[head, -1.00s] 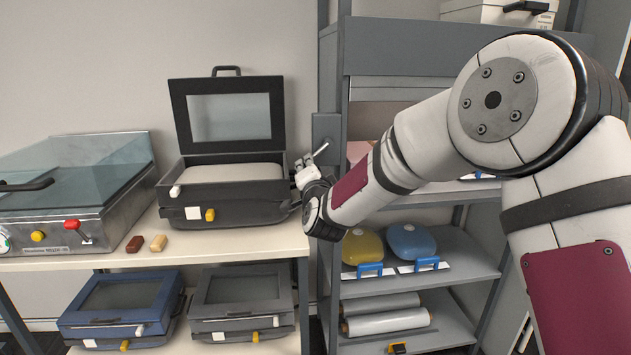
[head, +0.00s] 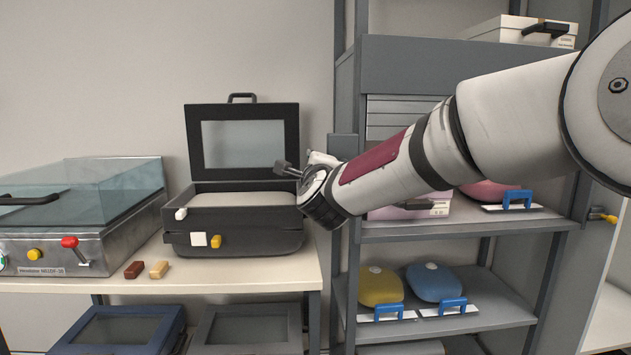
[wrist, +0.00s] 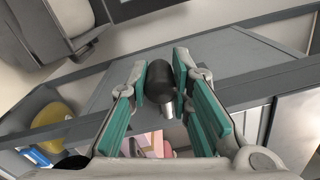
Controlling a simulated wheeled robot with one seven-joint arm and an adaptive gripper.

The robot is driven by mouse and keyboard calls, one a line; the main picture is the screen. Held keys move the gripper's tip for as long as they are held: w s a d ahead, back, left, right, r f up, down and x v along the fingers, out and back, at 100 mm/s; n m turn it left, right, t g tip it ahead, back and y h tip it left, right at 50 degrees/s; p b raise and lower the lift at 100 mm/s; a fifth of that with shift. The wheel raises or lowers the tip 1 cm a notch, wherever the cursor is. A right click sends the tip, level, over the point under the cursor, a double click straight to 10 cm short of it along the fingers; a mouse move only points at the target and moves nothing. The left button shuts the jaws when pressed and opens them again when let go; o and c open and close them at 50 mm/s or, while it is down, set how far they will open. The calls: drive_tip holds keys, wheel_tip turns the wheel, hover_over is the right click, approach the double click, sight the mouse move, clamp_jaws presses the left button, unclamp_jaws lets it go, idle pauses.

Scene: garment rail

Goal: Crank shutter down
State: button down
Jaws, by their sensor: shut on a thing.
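The shutter (head: 400,112) is a light grey slatted panel under the shelf unit's top housing. In the head view it covers the upper part of the opening; my arm hides some of it. My gripper (head: 297,170) is left of the shelf unit's front post. In the wrist view my gripper (wrist: 160,70) has its teal pads on both sides of the crank's black round handle (wrist: 158,82) and is shut on it. A short metal pin shows below the handle. The rest of the crank is mostly hidden by my gripper.
A black case (head: 235,222) with its lid up stands on the table (head: 230,280) close left of my gripper. The shelf below the shutter (head: 470,228) holds pink items. Yellow (head: 380,286) and blue (head: 433,282) rounded items lie lower. A white box (head: 522,32) is on top.

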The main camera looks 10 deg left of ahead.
drive_tip(key=shift+d+r+m+b, duration=0.15)
drive_tip(key=shift+r+m+b, duration=0.4)
drive_tip(key=shift+m, duration=0.15)
drive_tip(key=c, duration=1.4)
unclamp_jaws()
drive_tip(key=v, duration=1.2)
drive_tip(key=shift+d+f, duration=0.1)
